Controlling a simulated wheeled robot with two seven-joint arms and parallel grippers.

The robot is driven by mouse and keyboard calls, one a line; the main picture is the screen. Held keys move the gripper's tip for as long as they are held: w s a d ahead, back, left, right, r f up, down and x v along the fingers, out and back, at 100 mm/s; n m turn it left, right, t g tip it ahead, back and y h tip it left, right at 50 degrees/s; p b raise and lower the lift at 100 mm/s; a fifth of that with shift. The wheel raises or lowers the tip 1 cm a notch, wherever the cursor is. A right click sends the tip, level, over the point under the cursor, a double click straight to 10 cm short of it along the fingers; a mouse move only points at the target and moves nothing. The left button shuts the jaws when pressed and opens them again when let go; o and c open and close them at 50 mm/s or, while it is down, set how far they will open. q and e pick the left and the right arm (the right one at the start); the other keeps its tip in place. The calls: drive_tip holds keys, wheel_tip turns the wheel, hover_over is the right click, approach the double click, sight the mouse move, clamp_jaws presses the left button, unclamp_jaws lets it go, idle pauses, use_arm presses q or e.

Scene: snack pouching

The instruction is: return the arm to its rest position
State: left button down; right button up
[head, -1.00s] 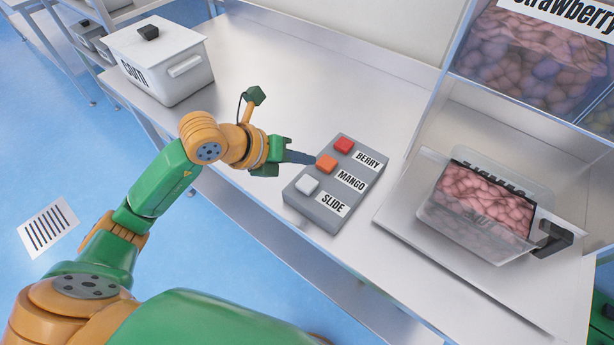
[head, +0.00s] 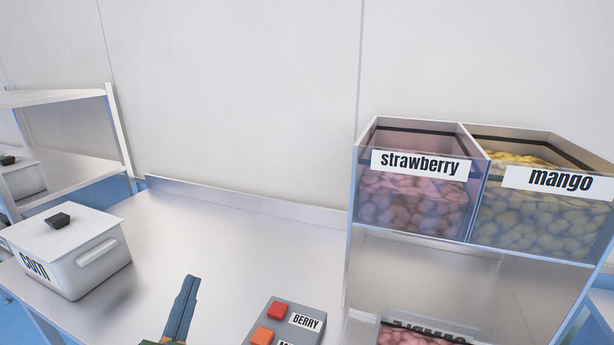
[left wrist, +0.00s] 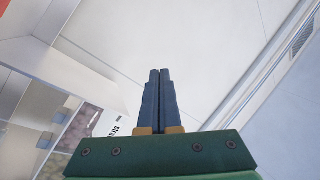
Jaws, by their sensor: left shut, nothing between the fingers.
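My left gripper (head: 183,308) shows at the bottom of the head view, its dark blue fingers pointing up. It is shut and empty. It is above the steel table, to the left of the grey button panel (head: 293,337), and apart from it. In the left wrist view the two fingers (left wrist: 159,75) are pressed together, with a pale wall and ceiling behind them. The rest of my left arm is below the head view's edge. My right gripper is not in view.
A white pot labelled corn (head: 98,261) stands at the table's left. At the right a rack holds a strawberry bin (head: 412,203) and a mango bin (head: 545,222). A clear container of pink pieces (head: 405,338) is below, cut by the edge. The table's middle (head: 225,235) is clear.

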use_arm(q)
drive_tip(key=s+a+f+n+g+y, duration=0.1)
drive_tip(key=s+a+f+n+g, duration=0.2)
drive_tip(key=f, duration=0.4)
drive_tip(key=s+a+f+n+g+y, duration=0.1)
drive_tip(key=f+n+g+y, duration=0.1)
drive_tip(key=f+g, duration=0.45)
drive_tip(key=s+d+f+g+h, duration=0.2)
drive_tip(key=s+d+f+g, duration=0.15)
drive_tip(key=s+f, duration=0.35)
drive_tip(key=s+d+f+g+h, duration=0.1)
drive_tip(key=s+d+f+g, duration=0.1)
drive_tip(key=s+f+g, duration=0.4)
drive_tip(key=s+f, duration=0.2)
drive_tip(key=f, duration=0.7)
drive_tip(key=s+f, duration=0.3)
drive_tip(key=f, duration=0.6)
drive_tip(key=s+a+f+g, duration=0.1)
drive_tip(key=s+a+f, duration=0.1)
drive_tip(key=s+f, duration=0.8)
drive_tip(key=shift+s, duration=0.85)
